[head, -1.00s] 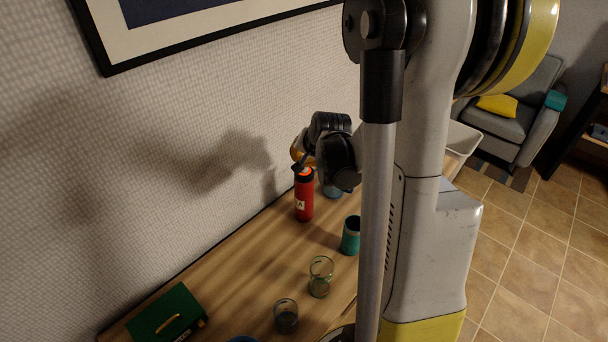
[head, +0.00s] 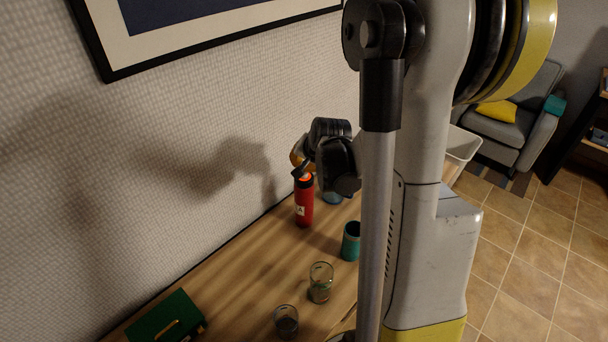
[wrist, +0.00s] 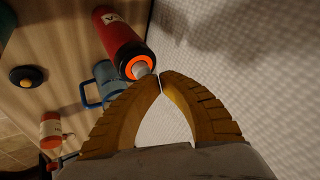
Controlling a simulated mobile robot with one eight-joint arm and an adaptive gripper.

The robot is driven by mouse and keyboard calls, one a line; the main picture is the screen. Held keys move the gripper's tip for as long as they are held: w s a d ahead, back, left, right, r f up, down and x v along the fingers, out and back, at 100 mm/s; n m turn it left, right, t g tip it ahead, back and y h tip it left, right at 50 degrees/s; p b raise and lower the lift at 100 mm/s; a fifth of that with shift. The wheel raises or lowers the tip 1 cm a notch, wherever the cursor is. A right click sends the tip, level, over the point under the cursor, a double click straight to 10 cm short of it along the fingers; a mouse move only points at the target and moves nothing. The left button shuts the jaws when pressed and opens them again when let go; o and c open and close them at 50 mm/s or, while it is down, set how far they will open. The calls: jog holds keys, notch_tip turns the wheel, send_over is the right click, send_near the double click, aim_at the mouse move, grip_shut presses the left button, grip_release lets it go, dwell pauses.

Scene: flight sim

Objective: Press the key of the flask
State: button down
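The flask (head: 304,205) is red with a white label and stands upright on the wooden table near the wall. In the wrist view the flask (wrist: 112,32) shows its top, with a bright orange ring around a pale grey key (wrist: 141,70). My gripper (wrist: 159,80) has its two yellow-brown fingers shut, tips together, with nothing between them. The tips are right beside the key; I cannot tell whether they touch it. In the head view my gripper (head: 298,173) is at the top of the flask, partly hidden by my wrist.
A blue mug (wrist: 104,82) stands close to the flask. A teal cup (head: 351,242), two clear glasses (head: 320,283) and a green box (head: 165,318) are on the table (head: 245,270). The textured wall (head: 200,170) is close behind the flask.

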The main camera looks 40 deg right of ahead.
dwell(0.3)
jog(key=shift+f+b, duration=0.5)
jog(key=shift+b, duration=0.05)
jog(key=shift+r, duration=0.1)
jog(key=shift+r+p, duration=0.35)
jog(key=shift+r, duration=0.05)
notch_tip(320, 180, up, 6)
jog(key=p, duration=0.4)
jog(key=shift+r, duration=0.1)
